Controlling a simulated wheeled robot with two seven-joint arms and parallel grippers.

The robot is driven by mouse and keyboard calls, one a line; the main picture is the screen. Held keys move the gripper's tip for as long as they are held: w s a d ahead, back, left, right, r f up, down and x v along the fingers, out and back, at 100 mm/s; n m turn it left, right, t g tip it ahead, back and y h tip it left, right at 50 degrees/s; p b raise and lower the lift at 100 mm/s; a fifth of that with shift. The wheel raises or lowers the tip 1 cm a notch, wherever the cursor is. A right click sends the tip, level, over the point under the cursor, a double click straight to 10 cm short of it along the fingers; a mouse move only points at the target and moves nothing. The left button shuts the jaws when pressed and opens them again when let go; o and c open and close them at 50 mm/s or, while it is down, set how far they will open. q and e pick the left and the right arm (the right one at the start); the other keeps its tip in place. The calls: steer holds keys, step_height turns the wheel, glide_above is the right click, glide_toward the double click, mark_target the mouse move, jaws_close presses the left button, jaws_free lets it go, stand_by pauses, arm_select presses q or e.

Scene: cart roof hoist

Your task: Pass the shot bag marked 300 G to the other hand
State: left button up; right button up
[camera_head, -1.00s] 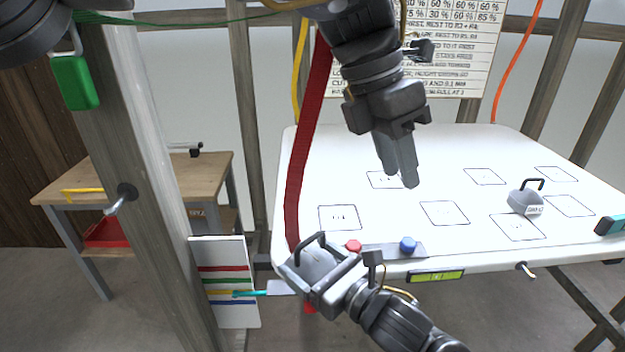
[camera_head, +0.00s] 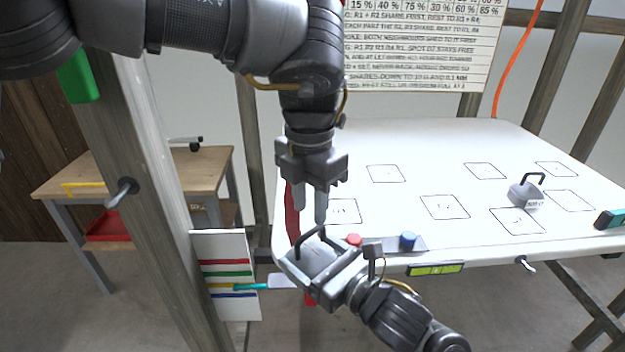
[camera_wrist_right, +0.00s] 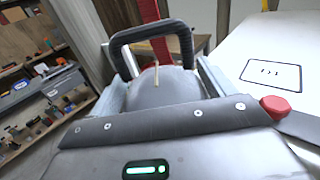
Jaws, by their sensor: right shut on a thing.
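A grey shot bag (camera_head: 313,258) with a black loop handle (camera_head: 309,237) is in my right gripper (camera_head: 318,273), just off the table's front left corner. It also shows in the right wrist view (camera_wrist_right: 165,88), between the two jaws, with the handle standing up. I cannot read a mark on it. My left gripper (camera_head: 311,212) points down just above the handle. Its two fingers are apart with nothing between them. From this angle I cannot tell whether they touch the handle. A second grey shot bag (camera_head: 526,194) stands on the table's right; its label is too small to read.
The white table (camera_head: 400,145) has several outlined squares. A strip with a red knob (camera_head: 354,240) and a blue knob (camera_head: 408,241) lies at its front edge. A red strap (camera_head: 292,215) hangs behind my left gripper. A wooden post (camera_head: 140,190) stands left.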

mark_target(311, 229)
arm_select(q)
step_height(311, 229, down, 7)
steer(key=shift+r, duration=0.1)
steer(key=shift+c, duration=0.2)
jaws_close()
arm_select(e)
steer(key=o, duration=0.9)
